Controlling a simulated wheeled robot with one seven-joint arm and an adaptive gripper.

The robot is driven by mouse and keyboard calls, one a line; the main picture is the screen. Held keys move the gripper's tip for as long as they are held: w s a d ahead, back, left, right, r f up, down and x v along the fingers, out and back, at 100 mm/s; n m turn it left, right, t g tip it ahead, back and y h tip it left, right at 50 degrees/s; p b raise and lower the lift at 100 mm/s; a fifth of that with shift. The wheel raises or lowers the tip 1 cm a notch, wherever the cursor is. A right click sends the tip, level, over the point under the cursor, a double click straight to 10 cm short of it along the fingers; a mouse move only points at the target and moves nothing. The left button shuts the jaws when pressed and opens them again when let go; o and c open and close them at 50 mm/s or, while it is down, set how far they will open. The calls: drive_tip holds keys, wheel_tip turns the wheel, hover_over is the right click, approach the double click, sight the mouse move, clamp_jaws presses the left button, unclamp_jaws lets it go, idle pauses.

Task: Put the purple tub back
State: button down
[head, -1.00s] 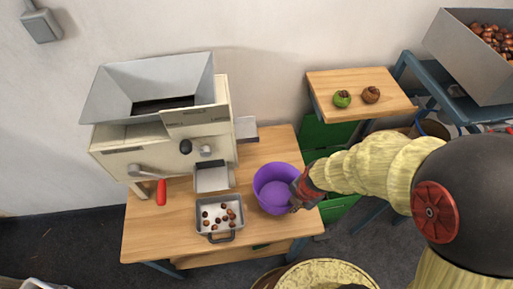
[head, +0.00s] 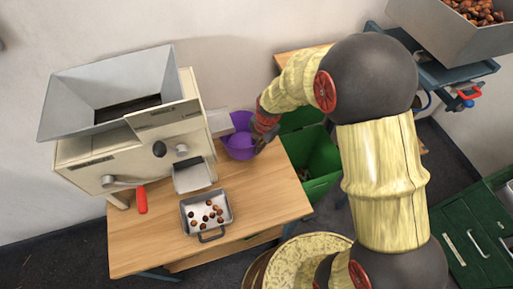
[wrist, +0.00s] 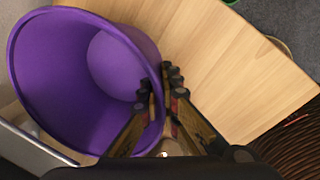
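The purple tub (head: 236,145) is at the back right of the wooden table (head: 262,190), beside the roasting-type machine's side ledge (head: 220,124). In the wrist view the tub (wrist: 60,85) fills the left side, tilted in the picture, and its visible inside looks empty. My gripper (head: 262,137) is at the tub's right rim. In the wrist view my gripper (wrist: 162,92) has one finger inside the tub and one outside, close together on its wall. I cannot tell whether the tub's base touches the table.
A grey tray (head: 207,212) of chestnuts lies on the table in front of the machine (head: 130,155). Green crates (head: 318,160) stand right of the table. A round cream-coloured container (head: 300,262) is in front. The table's right front is clear.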

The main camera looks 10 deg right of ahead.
drive_tip(key=shift+w+a, duration=0.15)
drive_tip(key=shift+w, duration=0.75)
drive_tip(key=shift+s+f+b, duration=0.1)
drive_tip(key=shift+f+b, duration=0.55)
drive_tip(key=shift+f, duration=1.05)
drive_tip(key=shift+f, duration=0.15)
drive_tip(key=c, duration=2.1)
unclamp_jaws()
drive_tip(key=shift+o, duration=0.3)
